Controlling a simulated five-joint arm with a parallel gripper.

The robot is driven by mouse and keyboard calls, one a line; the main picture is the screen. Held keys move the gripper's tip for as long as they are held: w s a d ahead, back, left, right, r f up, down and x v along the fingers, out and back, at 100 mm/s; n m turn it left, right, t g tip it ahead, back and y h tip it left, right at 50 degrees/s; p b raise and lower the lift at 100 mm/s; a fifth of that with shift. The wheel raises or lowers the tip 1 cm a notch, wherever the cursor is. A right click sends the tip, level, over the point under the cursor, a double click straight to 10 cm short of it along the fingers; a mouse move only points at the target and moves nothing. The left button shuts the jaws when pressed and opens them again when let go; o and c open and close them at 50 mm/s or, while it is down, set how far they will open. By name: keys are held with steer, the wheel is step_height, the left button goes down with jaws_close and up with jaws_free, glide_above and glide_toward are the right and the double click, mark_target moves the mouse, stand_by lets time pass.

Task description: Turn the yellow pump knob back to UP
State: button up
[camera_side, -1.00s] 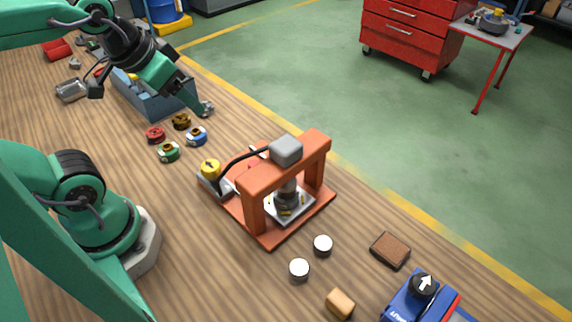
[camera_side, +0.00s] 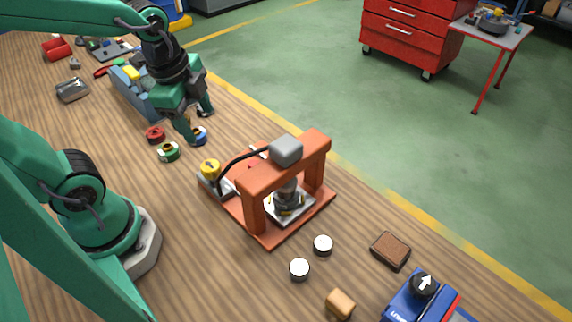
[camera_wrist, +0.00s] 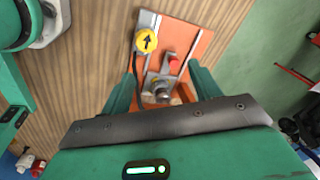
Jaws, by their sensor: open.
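The yellow pump knob (camera_side: 210,168) sits on a grey pump block (camera_side: 214,182) at the left corner of the orange press (camera_side: 285,160). In the wrist view the yellow knob (camera_wrist: 149,41) carries a black arrow that points to the top of the picture; in the side view the arrow is too small to read. My gripper (camera_side: 199,124) is open and empty, fingers pointing down, above the coloured valve knobs and behind and left of the pump. Its fingers also show in the wrist view (camera_wrist: 163,85), with the yellow knob beyond them.
Red (camera_side: 155,134), green (camera_side: 168,152) and blue (camera_side: 198,136) knobs lie close under my gripper. A black hose (camera_side: 235,160) arches from the pump to the press. A blue-grey bin (camera_side: 135,92) stands behind. Bare wood lies left of the pump.

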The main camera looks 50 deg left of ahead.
mark_target(210, 165)
steer(key=f+m, duration=0.1)
steer(key=m, duration=0.2)
steer(key=f+m+g, duration=0.1)
steer(key=f+m, duration=0.1)
steer(key=m, duration=0.1)
steer(key=f+m+g, duration=0.1)
steer(key=m, duration=0.2)
steer(key=shift+w+d+f, duration=0.15)
steer(key=shift+d+f, duration=0.1)
steer(key=shift+f, duration=0.1)
steer(key=shift+f, duration=3.8)
steer(key=c, duration=1)
